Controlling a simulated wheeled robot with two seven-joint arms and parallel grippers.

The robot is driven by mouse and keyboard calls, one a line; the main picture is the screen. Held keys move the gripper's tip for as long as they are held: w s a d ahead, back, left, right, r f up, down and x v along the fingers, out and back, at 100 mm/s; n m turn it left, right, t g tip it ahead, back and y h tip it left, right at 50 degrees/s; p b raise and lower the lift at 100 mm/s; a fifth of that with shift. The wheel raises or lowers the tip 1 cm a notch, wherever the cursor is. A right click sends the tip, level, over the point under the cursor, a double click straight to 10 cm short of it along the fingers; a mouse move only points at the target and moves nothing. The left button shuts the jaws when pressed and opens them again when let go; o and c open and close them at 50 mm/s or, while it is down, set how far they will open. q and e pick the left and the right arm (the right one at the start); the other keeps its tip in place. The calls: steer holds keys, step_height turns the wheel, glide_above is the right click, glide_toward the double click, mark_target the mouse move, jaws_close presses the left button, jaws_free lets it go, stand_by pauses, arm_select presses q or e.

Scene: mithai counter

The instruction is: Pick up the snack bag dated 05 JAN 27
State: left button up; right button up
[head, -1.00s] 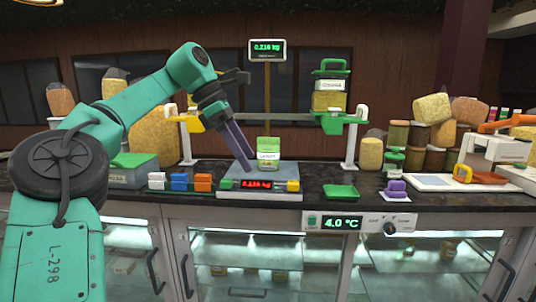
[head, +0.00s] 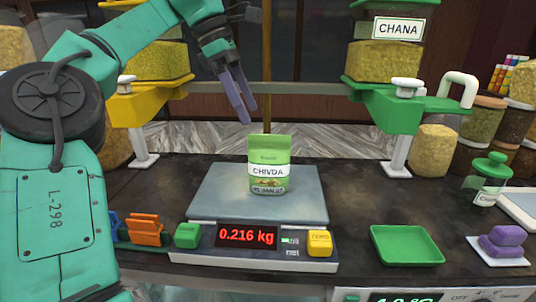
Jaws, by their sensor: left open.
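The scale display reads 0.216 kg. My left gripper (head: 241,112) is open and empty, with its purple fingers pointing down, above and a little left of the bag and apart from it. My right gripper is not in view.
An empty green tray (head: 405,246) and a purple item (head: 504,242) lie right of the scale. Orange blocks (head: 146,230) stand at its left. Yellow (head: 133,106) and green (head: 395,112) dispensers flank it behind. Free counter shows between scale and green dispenser.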

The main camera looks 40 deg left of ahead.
mark_target(269, 149)
arm_select(q)
steer(key=shift+w+f+b, duration=0.35)
steer(key=shift+f, duration=0.5)
steer(key=d+f, duration=0.1)
steer(key=s+d+f, duration=0.1)
steer(key=d, duration=0.1)
steer(key=d+f, duration=0.1)
steer(key=d, duration=0.1)
steer(key=shift+s+f, duration=0.25)
steer(key=shift+f, duration=0.15)
steer(key=w+f, duration=0.1)
steer(key=f+p, duration=0.1)
steer(key=w+f, duration=0.1)
steer(key=f, duration=0.1)
steer(key=shift+w+a+p, duration=0.25)
steer(key=shift+w+p, duration=0.1)
steer(key=x, duration=0.3)
steer(key=shift+r+p, duration=0.1)
steer(key=shift+p, duration=0.25)
steer(key=shift+d, duration=0.15)
steer(key=shift+s+d, duration=0.15)
steer(key=shift+s, duration=0.05)
steer(key=shift+c, duration=1.2)
steer(key=c, duration=1.3)
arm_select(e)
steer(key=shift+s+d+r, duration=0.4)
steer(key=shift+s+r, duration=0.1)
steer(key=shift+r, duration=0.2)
